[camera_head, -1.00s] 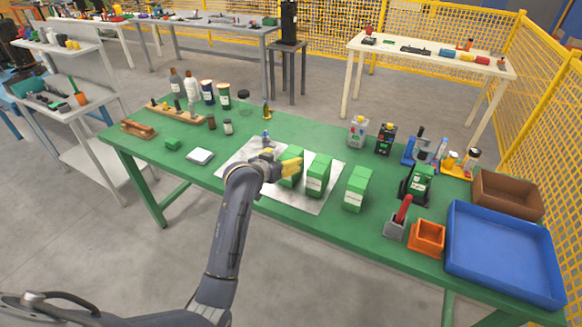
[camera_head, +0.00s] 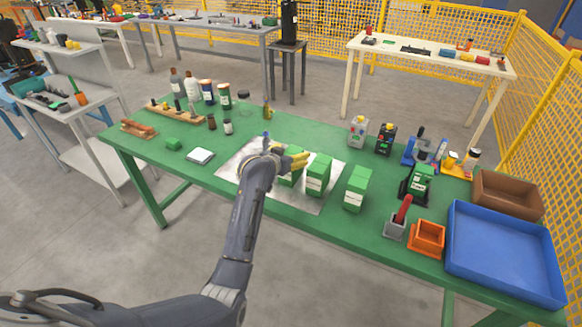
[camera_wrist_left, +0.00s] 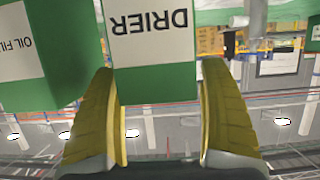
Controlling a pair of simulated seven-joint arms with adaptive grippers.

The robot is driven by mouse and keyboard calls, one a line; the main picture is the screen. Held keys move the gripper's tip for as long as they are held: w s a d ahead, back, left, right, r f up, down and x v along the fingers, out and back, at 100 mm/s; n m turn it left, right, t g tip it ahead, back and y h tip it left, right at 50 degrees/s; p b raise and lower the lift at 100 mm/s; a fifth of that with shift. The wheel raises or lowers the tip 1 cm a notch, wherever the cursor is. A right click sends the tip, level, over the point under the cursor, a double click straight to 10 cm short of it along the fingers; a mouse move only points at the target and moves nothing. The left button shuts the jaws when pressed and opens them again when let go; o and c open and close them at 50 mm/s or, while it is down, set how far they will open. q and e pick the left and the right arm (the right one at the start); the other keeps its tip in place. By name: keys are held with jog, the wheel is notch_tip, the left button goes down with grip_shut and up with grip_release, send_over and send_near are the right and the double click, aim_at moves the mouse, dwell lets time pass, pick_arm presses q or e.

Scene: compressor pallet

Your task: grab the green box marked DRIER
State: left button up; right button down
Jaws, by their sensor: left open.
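The green box marked DRIER (camera_wrist_left: 150,40) fills the upper middle of the left wrist view, its white label upside down. In the head view this box (camera_head: 288,181) is the leftmost of three green boxes, partly hidden by my left gripper (camera_head: 298,160). The gripper is open. In the wrist view its yellow fingers (camera_wrist_left: 158,112) stand on either side of the box's near end, with no clear grip on it. My right gripper is not in view.
A green box marked OIL FIL (camera_wrist_left: 28,60) stands close beside it; in the head view it is the middle box (camera_head: 317,176). Another green box (camera_head: 356,190) stands to the right. A grey sheet (camera_head: 238,165) lies on the green table (camera_head: 300,127). A blue tray (camera_head: 500,285) is far right.

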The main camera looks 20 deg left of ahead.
pick_arm(q)
jog(key=c, duration=1.7)
jog(key=shift+r, duration=0.15)
